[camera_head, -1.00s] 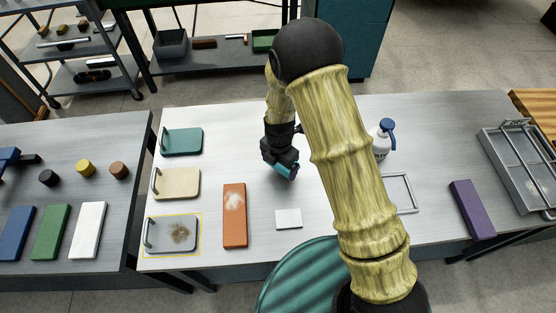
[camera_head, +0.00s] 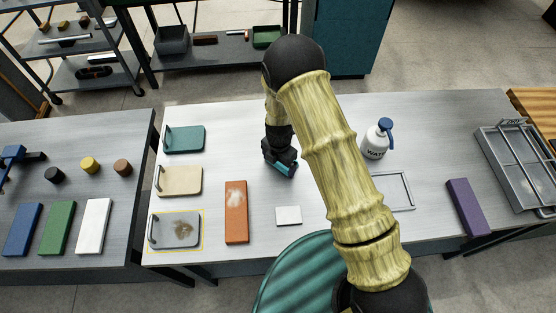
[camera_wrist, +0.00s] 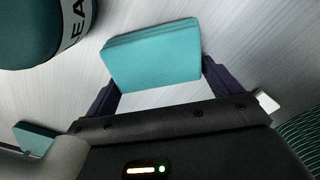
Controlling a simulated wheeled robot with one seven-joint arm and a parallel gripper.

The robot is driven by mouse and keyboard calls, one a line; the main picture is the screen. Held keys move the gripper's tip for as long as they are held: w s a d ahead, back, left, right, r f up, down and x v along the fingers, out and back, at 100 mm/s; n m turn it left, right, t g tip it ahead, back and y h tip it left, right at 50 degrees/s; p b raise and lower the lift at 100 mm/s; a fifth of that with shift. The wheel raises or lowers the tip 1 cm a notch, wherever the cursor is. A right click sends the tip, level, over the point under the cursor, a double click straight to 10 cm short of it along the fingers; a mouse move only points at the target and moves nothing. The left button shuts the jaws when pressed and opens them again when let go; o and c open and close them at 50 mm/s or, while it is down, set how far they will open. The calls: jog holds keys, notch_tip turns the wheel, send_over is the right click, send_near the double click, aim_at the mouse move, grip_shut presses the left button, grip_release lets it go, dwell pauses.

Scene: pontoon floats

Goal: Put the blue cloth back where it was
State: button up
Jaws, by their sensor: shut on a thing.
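My gripper (camera_head: 281,167) is over the middle of the light metal table (camera_head: 330,120), fingers pointing down. It is shut on the folded blue cloth (camera_wrist: 153,58), which looks teal-blue and sits between the two dark fingers in the wrist view. In the head view only a small strip of the cloth (camera_head: 284,169) shows under the gripper. I cannot tell whether the cloth touches the table.
An orange block (camera_head: 236,215) and white tile (camera_head: 288,215) lie nearer. Right are a white bottle (camera_head: 374,145) and empty frame (camera_head: 409,190). A teal lettered container (camera_wrist: 35,30) is near the cloth.

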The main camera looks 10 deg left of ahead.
aim_at(279, 163)
jog(key=shift+f, duration=0.15)
jog(key=o, duration=0.8)
jog(key=shift+c, duration=0.2)
jog(key=shift+w+a+r, duration=0.1)
jog(key=shift+r, duration=0.2)
notch_tip(279, 163, up, 12)
jog(key=b, duration=0.3)
jog(key=shift+b, duration=0.3)
jog(key=shift+f, duration=0.15)
